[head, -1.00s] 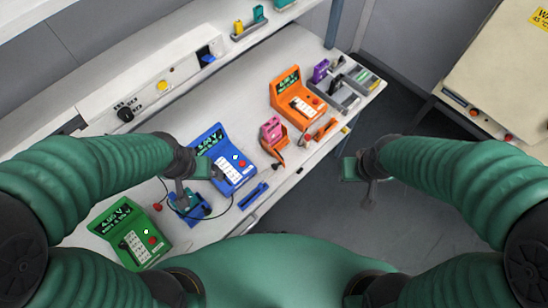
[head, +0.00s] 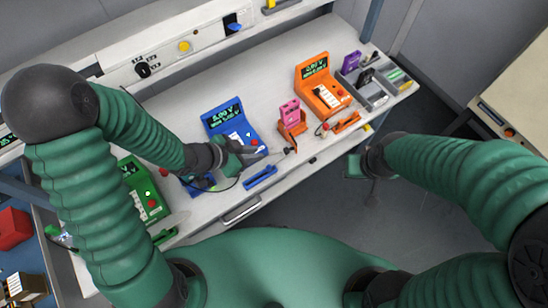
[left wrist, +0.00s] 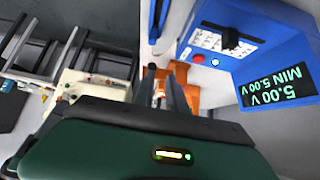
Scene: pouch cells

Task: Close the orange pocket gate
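The orange pocket (head: 294,129) stands on the bench in the head view, with a pink pouch cell (head: 290,111) upright in it. A dark-tipped part (head: 290,150), apparently the gate's handle, sticks out at its front; the gate itself is too small to read clearly. My left gripper (head: 265,150) is just left of this handle, apart from it. In the left wrist view its two dark fingers (left wrist: 164,88) have a gap between them, with orange behind, and hold nothing visible. My right gripper (head: 368,168) hangs off the bench's front edge, its fingers unclear.
The blue tester (head: 226,118) is behind my left gripper, and a blue bar (head: 260,177) lies in front. The orange tester (head: 318,85) stands right of the pocket, with an orange bar (head: 347,122) before it. A grey tray (head: 377,95) is at the right end.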

